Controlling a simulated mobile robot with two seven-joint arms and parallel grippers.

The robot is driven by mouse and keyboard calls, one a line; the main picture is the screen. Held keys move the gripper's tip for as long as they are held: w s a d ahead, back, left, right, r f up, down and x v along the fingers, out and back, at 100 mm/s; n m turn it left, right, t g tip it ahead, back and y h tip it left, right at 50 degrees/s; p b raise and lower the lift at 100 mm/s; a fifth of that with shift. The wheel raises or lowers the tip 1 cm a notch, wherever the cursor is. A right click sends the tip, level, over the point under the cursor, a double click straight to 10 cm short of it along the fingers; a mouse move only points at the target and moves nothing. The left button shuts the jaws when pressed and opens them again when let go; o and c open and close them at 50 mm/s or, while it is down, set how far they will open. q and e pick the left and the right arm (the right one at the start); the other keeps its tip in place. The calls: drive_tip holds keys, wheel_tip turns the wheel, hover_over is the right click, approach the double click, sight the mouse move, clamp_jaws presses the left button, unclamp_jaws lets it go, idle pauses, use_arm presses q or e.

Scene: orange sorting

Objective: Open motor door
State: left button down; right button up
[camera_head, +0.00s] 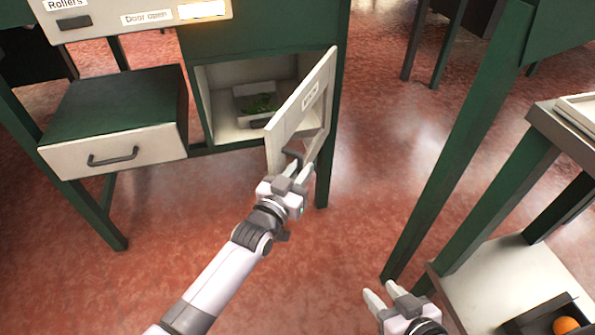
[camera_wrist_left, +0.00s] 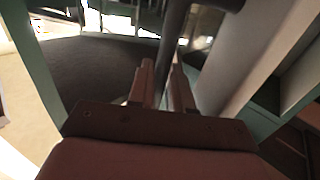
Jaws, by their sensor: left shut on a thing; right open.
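The motor door (camera_head: 303,106) is a pale panel with a small label, and it stands swung out from the green cabinet's lower compartment (camera_head: 226,92). My left gripper (camera_head: 296,172) is shut on the door's dark handle (camera_head: 293,153). In the left wrist view the handle (camera_wrist_left: 175,35) is a dark bar between the two fingers of the left gripper (camera_wrist_left: 166,82). Inside the compartment a small box (camera_head: 258,101) with something green in it is visible. My right gripper (camera_head: 386,297) is open and empty at the bottom, away from the door.
A drawer (camera_head: 115,150) with a dark handle sticks out left of the compartment. A control panel (camera_head: 130,14) with a "Door open" label is above. At the right, a green-legged stand (camera_head: 500,175) has a dark crate (camera_head: 540,318) with an orange (camera_head: 566,326). Red floor (camera_head: 370,190) is clear between.

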use_arm(q)
drive_tip(key=shift+d, duration=0.1)
idle(0.5)
drive_tip(key=c, duration=1.2)
unclamp_jaws()
drive_tip(key=p+v, duration=0.2)
drive_tip(key=v, duration=0.5)
drive_tip(key=shift+s, duration=0.1)
drive_tip(key=shift+c, duration=0.3)
